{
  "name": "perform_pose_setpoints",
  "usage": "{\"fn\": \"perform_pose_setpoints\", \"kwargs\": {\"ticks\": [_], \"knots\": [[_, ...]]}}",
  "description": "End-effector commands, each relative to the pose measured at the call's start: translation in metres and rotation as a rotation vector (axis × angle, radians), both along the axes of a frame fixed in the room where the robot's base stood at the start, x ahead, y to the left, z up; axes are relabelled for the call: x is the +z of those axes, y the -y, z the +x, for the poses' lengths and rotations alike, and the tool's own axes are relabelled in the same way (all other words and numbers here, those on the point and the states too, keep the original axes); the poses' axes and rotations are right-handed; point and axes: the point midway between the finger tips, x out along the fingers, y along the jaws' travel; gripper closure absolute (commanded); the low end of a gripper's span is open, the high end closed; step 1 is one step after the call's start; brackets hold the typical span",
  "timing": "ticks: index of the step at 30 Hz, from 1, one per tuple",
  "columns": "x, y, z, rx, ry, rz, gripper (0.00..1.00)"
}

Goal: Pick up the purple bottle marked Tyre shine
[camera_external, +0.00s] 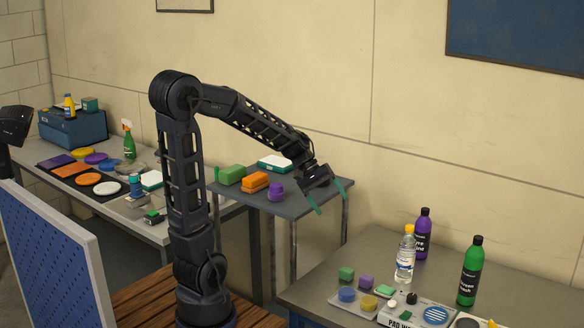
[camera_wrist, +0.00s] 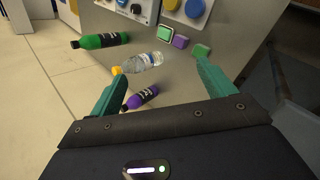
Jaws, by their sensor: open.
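The purple bottle (camera_external: 423,234) with a black cap stands upright on the grey right-hand table, close to the wall, its label partly hidden by the clear bottle in front. In the wrist view the purple bottle (camera_wrist: 141,97) shows between the fingers, nearer the left one. My gripper (camera_external: 329,204) is open and empty, over the front right of the small middle table, well to the left of the purple bottle. Its two teal fingers (camera_wrist: 160,80) are spread wide in the wrist view.
A clear bottle with a yellow cap (camera_external: 405,256) stands just in front and left of the purple bottle. A green bottle (camera_external: 470,272) stands to its right. Small blocks and a tray (camera_external: 340,302) lie toward the table's front. A purple item (camera_external: 276,191) sits near my gripper.

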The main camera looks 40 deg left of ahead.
Motion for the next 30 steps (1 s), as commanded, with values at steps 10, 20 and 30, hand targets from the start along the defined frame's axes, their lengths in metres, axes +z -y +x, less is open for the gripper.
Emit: {"fn": "perform_pose_setpoints", "kwargs": {"ticks": [10,20,30], "knots": [[-0.026,0.061,0.072,0.164,-0.229,-0.28,0.18],[-0.058,0.105,0.145,0.35,-0.449,-0.538,0.18],[-0.109,0.134,0.223,0.581,-0.675,-0.794,0.18]]}}
